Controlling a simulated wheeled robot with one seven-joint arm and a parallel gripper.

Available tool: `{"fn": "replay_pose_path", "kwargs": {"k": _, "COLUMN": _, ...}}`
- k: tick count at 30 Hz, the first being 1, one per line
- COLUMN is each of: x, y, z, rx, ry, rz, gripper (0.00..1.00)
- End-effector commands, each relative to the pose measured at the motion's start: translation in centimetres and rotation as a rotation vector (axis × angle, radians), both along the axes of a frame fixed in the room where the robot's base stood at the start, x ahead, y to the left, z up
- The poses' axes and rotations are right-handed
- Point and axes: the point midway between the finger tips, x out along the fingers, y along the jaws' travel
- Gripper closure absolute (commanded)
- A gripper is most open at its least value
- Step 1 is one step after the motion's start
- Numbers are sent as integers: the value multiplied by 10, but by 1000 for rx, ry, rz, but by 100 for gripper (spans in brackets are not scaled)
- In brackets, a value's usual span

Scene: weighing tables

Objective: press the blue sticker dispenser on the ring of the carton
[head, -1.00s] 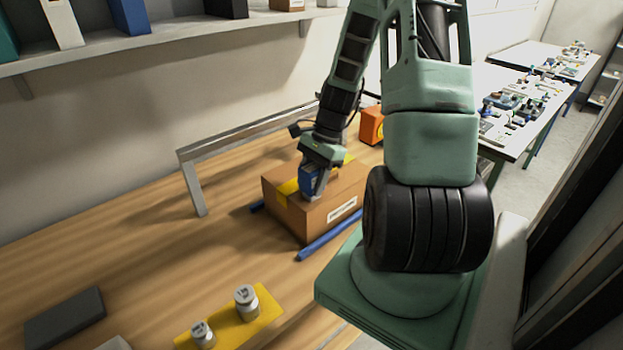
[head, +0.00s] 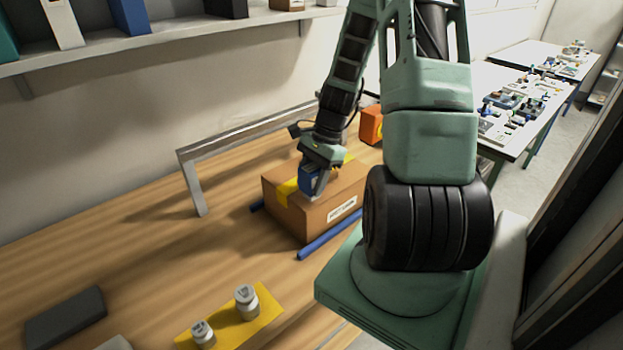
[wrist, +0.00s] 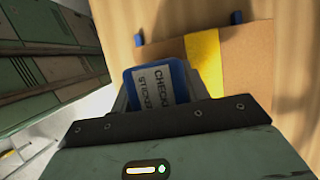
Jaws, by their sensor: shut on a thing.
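The blue sticker dispenser (head: 307,179) is held in my gripper (head: 314,188), over the top of the cardboard carton (head: 288,222). In the wrist view the dispenser (wrist: 157,84) shows a white label with "CHECKED STICKER" partly readable, between my gripper's jaws (wrist: 160,95). The carton (wrist: 252,60) lies below it there, with a yellow tape strip (wrist: 204,62) to the right of the dispenser. The ring on the carton is not visible; the dispenser and gripper may cover it. I cannot tell whether the dispenser's underside touches the carton.
Blue rails (head: 330,240) lie beside the carton on the wooden table (head: 130,250). A metal frame (head: 190,180) stands behind. An orange box (head: 371,124) is at the back. Two metal weights (head: 246,302) stand on a yellow mat (head: 268,308) in front.

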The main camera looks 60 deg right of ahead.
Motion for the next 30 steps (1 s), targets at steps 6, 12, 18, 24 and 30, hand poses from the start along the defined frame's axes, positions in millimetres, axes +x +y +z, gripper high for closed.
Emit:
{"fn": "replay_pose_path", "kwargs": {"k": 6, "x": -1, "y": 0, "z": 2, "rx": 0, "ry": 1, "rz": -1, "gripper": 73}}
{"fn": "replay_pose_path", "kwargs": {"k": 12, "x": 0, "y": 0, "z": 17, "rx": 0, "ry": 1, "rz": -1, "gripper": 73}}
{"fn": "replay_pose_path", "kwargs": {"k": 18, "x": 0, "y": 0, "z": 33, "rx": 0, "ry": 1, "rz": -1, "gripper": 73}}
{"fn": "replay_pose_path", "kwargs": {"k": 24, "x": 0, "y": 0, "z": 48, "rx": -1, "ry": 2, "rz": -1, "gripper": 73}}
{"fn": "replay_pose_path", "kwargs": {"k": 30, "x": 0, "y": 0, "z": 63, "rx": -1, "ry": 0, "rz": 0, "gripper": 73}}
